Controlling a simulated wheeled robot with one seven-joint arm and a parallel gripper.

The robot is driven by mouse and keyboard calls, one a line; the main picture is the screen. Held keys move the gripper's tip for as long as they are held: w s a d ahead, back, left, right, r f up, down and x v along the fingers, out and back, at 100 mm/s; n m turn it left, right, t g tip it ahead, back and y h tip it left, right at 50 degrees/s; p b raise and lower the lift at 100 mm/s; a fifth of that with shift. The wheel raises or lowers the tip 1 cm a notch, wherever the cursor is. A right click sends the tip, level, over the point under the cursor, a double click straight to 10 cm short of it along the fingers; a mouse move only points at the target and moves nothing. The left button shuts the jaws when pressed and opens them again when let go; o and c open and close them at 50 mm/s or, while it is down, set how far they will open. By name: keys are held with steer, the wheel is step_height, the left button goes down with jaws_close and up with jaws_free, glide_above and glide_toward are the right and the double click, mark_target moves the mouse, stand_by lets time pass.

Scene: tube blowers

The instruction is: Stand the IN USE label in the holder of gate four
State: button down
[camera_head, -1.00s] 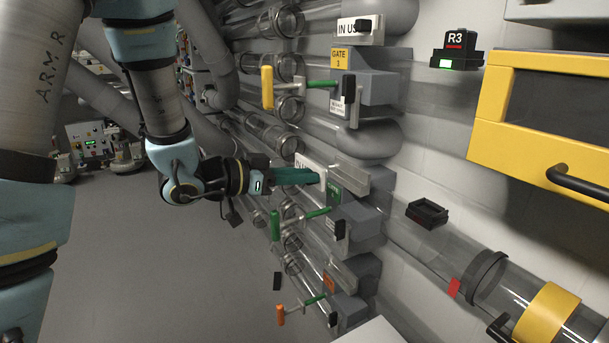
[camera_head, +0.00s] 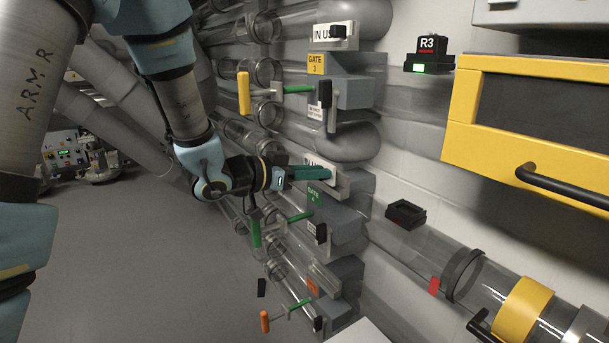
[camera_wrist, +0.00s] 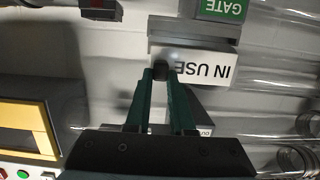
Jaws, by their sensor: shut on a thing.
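The white IN USE label (camera_wrist: 207,68) has a black knob, and my gripper (camera_wrist: 160,72) is shut on that knob. In the head view the label (camera_head: 313,160) is partly hidden behind my gripper (camera_head: 328,172). The grey holder of gate four (camera_head: 345,181) is just above the green GATE 4 sign (camera_head: 317,195). In the wrist view the holder (camera_wrist: 190,38) runs along the edge of the label, whose text appears upside down. The label is at the holder, but I cannot tell whether it sits in its slot.
Above, gate three has a yellow sign (camera_head: 316,64) and another IN USE label (camera_head: 333,36). Gate four's green handle (camera_head: 256,234) and an orange handle (camera_head: 265,321) stick out below my gripper. A yellow-framed cabinet (camera_head: 463,90) is at the right.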

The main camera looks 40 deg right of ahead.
mark_target(329, 183)
steer(key=shift+x, duration=0.9)
steer(key=shift+d+f+b, duration=0.35)
steer(key=shift+d+b, duration=0.05)
steer(key=shift+b, duration=0.1)
steer(key=shift+f+b, duration=0.6)
steer(key=shift+f, duration=0.2)
steer(key=shift+f, duration=0.3)
steer(key=c, duration=0.7)
jaws_free()
steer(key=b+v, duration=0.2)
steer(key=v, duration=0.8)
steer(key=shift+a, duration=0.4)
